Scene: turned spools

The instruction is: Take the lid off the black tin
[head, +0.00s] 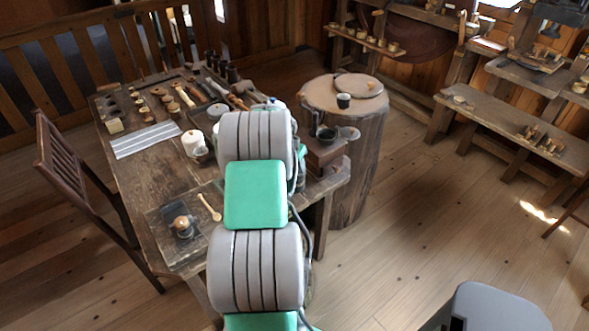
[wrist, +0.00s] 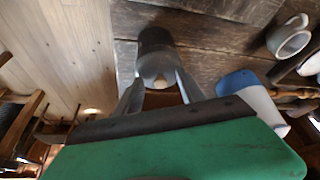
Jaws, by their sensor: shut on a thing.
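The black tin (wrist: 155,40) shows in the wrist view as a dark upright-sided cylinder near the edge of the wooden table. Its paler, greyish lid end (wrist: 157,66) faces my camera, with a small light knob at its middle. My gripper (wrist: 159,80) is shut on the lid, one finger on each side of it. The lid appears to be in line with the tin; I cannot tell whether a gap lies between them. In the head view my arm covers the tin and the gripper.
The wooden table (head: 150,175) carries a white canister (head: 192,143), a striped cloth (head: 146,138), a wooden spoon (head: 210,208) and several turned pieces. In the wrist view a grey mug (wrist: 289,40) and a blue-and-white object (wrist: 250,95) are to the right. A stump (head: 352,180) stands behind.

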